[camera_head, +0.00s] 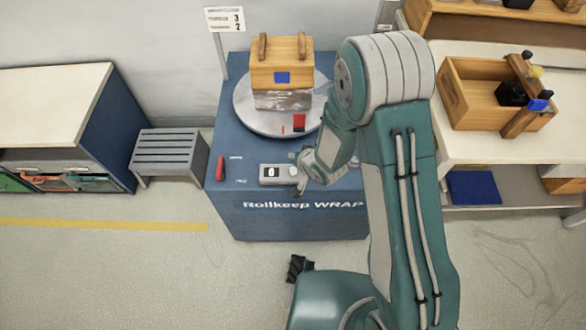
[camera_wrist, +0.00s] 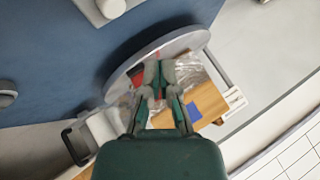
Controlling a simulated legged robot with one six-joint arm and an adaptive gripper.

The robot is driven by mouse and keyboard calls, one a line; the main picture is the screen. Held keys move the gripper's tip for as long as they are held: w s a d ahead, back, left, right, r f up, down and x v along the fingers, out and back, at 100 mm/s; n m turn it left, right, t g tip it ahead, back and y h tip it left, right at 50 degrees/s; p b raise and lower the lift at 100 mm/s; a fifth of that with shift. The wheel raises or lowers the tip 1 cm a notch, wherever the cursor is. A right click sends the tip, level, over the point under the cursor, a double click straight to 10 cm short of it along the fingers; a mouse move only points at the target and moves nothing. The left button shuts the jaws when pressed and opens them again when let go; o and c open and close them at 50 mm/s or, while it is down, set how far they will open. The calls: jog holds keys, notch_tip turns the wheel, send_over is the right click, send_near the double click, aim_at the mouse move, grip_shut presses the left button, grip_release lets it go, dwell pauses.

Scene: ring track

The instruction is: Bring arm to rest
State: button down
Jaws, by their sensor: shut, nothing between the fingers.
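My gripper (camera_head: 302,168) hangs from the bent arm in the head view, over the front of the blue wrapping station (camera_head: 290,228), beside the grey control box (camera_head: 279,174). In the wrist view my gripper (camera_wrist: 160,72) has its fingertips together with nothing between them. Beyond the fingers are the round turntable (camera_wrist: 193,42) and a wooden box (camera_wrist: 207,102) with a blue square. The head view shows this wooden box (camera_head: 283,72) upright on the turntable (camera_head: 250,115), its lower part in clear wrap. I cannot tell the exact gap between gripper and station.
A red object (camera_head: 220,168) lies on the station's left front. A grey slatted stool (camera_head: 168,150) and a white-topped cabinet (camera_head: 50,105) stand left. At right, a table holds an open wooden crate (camera_head: 475,95), with a blue item (camera_head: 473,187) below.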

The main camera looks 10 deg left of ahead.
dwell(0.4)
jog(key=w+d+r+t+h, duration=0.1)
jog(key=d+r+h, duration=0.2)
jog(key=d+r, duration=0.65)
jog(key=w+d+r+t+h, duration=0.1)
jog(key=d+r+h, duration=0.1)
jog(key=d+r, duration=0.8)
jog(key=s+d+r+g+h, duration=0.1)
jog(key=s+d+r, duration=0.2)
jog(key=s+r, duration=0.5)
jog(key=s+d+r+g+h, duration=0.1)
jog(key=s+d+r, duration=0.3)
jog(key=s+r, duration=0.4)
jog(key=s, duration=0.5)
jog(key=shift+s+d+m, duration=0.2)
jog(key=shift+d+m, duration=0.1)
jog(key=shift+m, duration=0.1)
